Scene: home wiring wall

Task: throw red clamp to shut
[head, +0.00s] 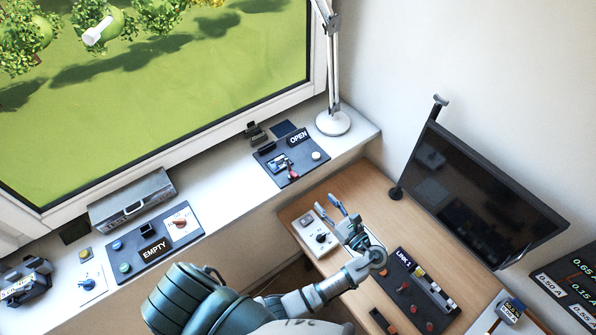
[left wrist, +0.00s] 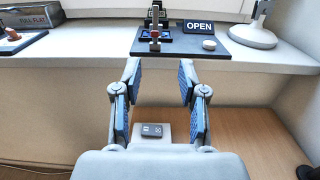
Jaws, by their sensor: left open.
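The red clamp (head: 291,171) sits on a dark board (head: 311,167) on the white window sill, beside a sign reading OPEN (head: 298,137). In the left wrist view the clamp (left wrist: 154,36) stands upright on its board, straight ahead beyond my fingertips. My left gripper (head: 338,205) is open and empty over the wooden desk, to the right of and below the board in the head view. In the left wrist view its two fingers (left wrist: 158,68) are apart, with nothing between them. My right gripper is not in view.
A lamp (head: 333,122) stands on the sill near the board. A switch box (head: 316,232), a LINK 1 panel (head: 403,264) and a black monitor (head: 480,200) are at the desk. An EMPTY panel (head: 155,249) is further left on the sill.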

